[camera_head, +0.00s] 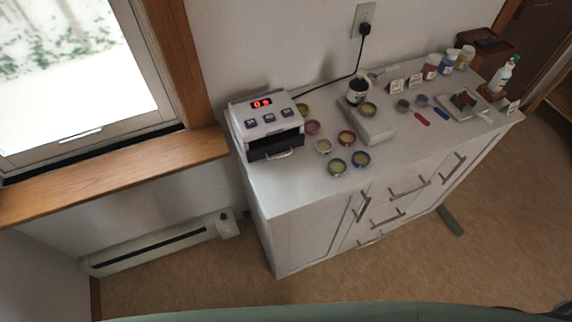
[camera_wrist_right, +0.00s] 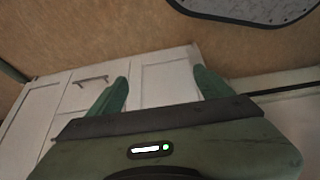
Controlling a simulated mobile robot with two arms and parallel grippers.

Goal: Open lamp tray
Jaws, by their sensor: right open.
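The lamp (camera_head: 262,118) is a white box with a red lit display and several dark buttons, at the left end of the white cabinet top in the head view. Its dark tray (camera_head: 276,147) sits in the front opening, with a light handle (camera_head: 279,155) on its front. The tray looks pushed in. My right gripper (camera_wrist_right: 158,88) shows in the right wrist view with its two green fingers spread apart and nothing between them. It points toward the cabinet doors, away from the lamp. The lamp is not in the wrist view. My left gripper is not in view.
The white cabinet (camera_head: 300,197) has several drawers and doors. Several small round jars (camera_head: 337,166) stand right of the lamp. A pot (camera_head: 358,91) sits on a grey unit with a cord to the wall outlet (camera_head: 363,19). Floor before the cabinet (camera_head: 200,281) is clear.

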